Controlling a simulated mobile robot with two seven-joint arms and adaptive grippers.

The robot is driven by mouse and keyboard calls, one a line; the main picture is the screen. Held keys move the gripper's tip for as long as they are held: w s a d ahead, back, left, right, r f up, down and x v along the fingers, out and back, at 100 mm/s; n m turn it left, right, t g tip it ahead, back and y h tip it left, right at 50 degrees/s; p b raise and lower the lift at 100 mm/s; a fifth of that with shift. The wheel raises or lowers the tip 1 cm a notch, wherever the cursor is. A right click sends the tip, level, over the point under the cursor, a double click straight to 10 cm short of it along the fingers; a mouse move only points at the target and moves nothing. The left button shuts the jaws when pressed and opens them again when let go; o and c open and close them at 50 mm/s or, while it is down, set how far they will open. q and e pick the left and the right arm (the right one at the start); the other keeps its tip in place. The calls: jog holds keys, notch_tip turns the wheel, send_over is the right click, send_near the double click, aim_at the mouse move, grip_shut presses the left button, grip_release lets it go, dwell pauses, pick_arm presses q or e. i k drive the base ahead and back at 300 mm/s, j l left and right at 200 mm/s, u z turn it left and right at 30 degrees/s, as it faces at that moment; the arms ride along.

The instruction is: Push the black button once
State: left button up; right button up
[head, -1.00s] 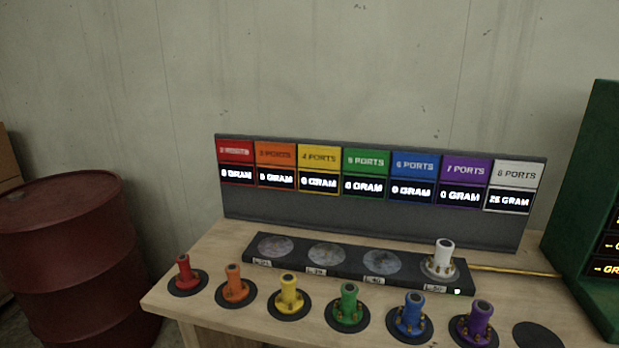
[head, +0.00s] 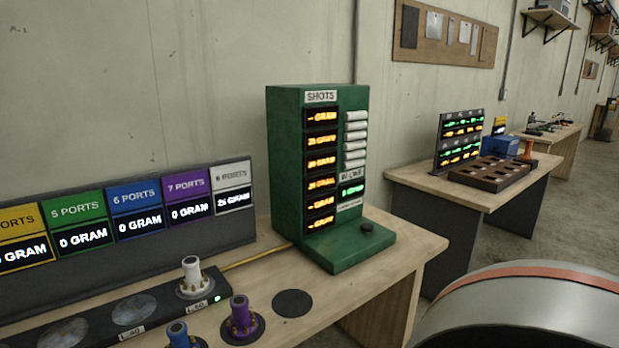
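The black button (head: 366,227) is a small dark round knob on the base of the green shots machine (head: 285,170), at its right front corner. The machine stands upright at the right end of the wooden table and has several orange displays and one green display. Neither of my grippers is in the head view, and nothing visible touches the button.
A display board (head: 110,215) and a dark scale strip (head: 105,308) with a white fitting (head: 192,274) are left of the machine. Purple (head: 240,318) and blue (head: 178,334) fittings stand in front. A silver drum (head: 530,310) is at lower right. Another table (head: 475,190) stands behind.

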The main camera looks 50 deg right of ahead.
aim_at(366, 227)
jog(key=z, duration=1.7)
